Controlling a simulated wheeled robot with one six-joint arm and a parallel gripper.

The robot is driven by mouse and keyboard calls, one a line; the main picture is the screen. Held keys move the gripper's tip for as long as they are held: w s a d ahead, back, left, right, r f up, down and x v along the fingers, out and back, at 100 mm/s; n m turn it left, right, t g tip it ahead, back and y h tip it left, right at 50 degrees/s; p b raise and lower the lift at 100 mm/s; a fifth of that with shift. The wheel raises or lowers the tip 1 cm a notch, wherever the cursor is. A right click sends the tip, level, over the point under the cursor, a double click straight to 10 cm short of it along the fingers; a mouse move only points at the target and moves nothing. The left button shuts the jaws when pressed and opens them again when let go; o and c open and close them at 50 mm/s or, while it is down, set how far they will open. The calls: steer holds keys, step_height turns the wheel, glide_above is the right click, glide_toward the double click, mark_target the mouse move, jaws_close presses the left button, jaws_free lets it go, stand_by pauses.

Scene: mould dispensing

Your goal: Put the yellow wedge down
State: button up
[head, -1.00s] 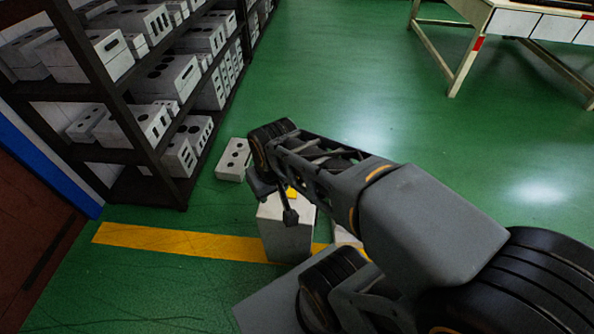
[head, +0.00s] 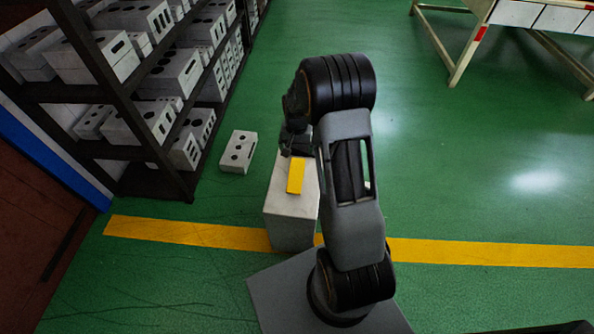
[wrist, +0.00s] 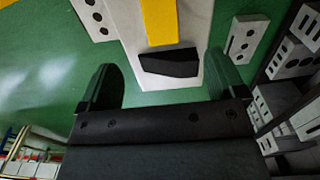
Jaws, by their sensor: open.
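The yellow wedge (head: 296,176) lies on top of a pale upright block (head: 291,222) in the head view. It also shows in the wrist view (wrist: 160,20), at the top of the picture on the block's pale top (wrist: 196,24). My gripper (head: 296,143) is just beyond the wedge in the head view, partly hidden by my arm. In the wrist view my gripper (wrist: 164,82) is open, its fingers apart with nothing held between them. A small black piece (wrist: 168,64) shows between the wedge and my gripper.
A dark shelf rack (head: 128,140) with many grey blocks stands at the left. A grey block with holes (head: 238,152) lies on the floor beside the pale block. A table (head: 466,50) stands at the far right. The green floor between is clear.

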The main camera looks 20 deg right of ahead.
mark_target(297, 168)
steer(key=f, duration=0.3)
steer(key=f+b, duration=0.1)
steer(key=f, duration=0.5)
steer(key=shift+w+d+f+b, duration=0.25)
steer(key=shift+d+b, duration=0.05)
steer(key=shift+b, duration=0.05)
steer(key=shift+w+a+f+b, duration=0.1)
steer(key=shift+f+b, duration=0.35)
steer(key=shift+f, duration=1.05)
steer(key=shift+a+f+b, duration=0.1)
steer(key=shift+f+b, duration=0.35)
steer(key=shift+f, duration=1.05)
steer(key=c, duration=1.2)
steer(key=shift+r, duration=0.1)
